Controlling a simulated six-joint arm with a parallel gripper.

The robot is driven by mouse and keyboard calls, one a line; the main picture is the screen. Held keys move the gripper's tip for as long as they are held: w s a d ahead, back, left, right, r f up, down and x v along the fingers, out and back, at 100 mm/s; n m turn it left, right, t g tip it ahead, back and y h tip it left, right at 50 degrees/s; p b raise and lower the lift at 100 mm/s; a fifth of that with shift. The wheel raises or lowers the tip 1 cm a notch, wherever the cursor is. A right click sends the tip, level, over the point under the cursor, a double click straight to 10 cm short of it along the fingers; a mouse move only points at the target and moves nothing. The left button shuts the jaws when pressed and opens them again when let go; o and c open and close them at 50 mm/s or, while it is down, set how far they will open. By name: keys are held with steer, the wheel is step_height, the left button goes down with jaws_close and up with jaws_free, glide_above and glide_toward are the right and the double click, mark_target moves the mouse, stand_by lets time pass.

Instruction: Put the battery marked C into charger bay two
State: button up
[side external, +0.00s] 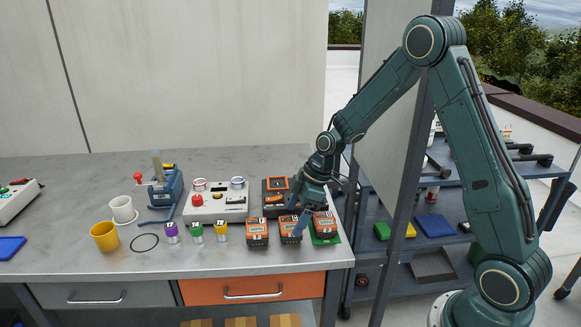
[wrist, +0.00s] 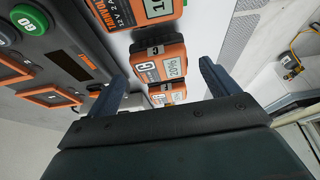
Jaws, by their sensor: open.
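Three orange and dark batteries stand in a row near the bench's front: a left one (side external: 257,233), a middle one (side external: 290,232) and a right one (side external: 325,226). Their letters are too small to read in the side view. My gripper (side external: 299,226) is low over the middle battery, its fingers open. In the wrist view, a battery (wrist: 158,62) with a letter like C or G lies between the open fingers (wrist: 162,85); I cannot tell whether they touch it. The black charger (side external: 268,198) with orange-framed bays stands behind the row, partly hidden by my arm.
A pale device (side external: 205,213) with a red button stands left of the charger. Several small coloured cylinders, including a purple one (side external: 171,233), and a yellow cup (side external: 104,236) stand further left.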

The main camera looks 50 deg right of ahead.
steer(key=v, duration=1)
stand_by(0.4)
steer(key=s+a+r+m+t+h, duration=0.15)
steer(key=s+a+r+m, duration=0.35)
steer(key=s+r, duration=0.6)
steer(key=s+a+m+h, duration=0.1)
steer(key=s+m, duration=0.1)
steer(key=s, duration=0.5)
steer(key=s+a+m+t, duration=0.1)
steer(key=s+m, duration=0.1)
steer(key=s, duration=0.4)
steer(key=shift+s+a+r+m+h, duration=0.3)
steer(key=shift+s+a+h, duration=0.05)
steer(key=shift+a, duration=0.05)
steer(key=shift+o, duration=0.4)
steer(key=shift+w, duration=0.15)
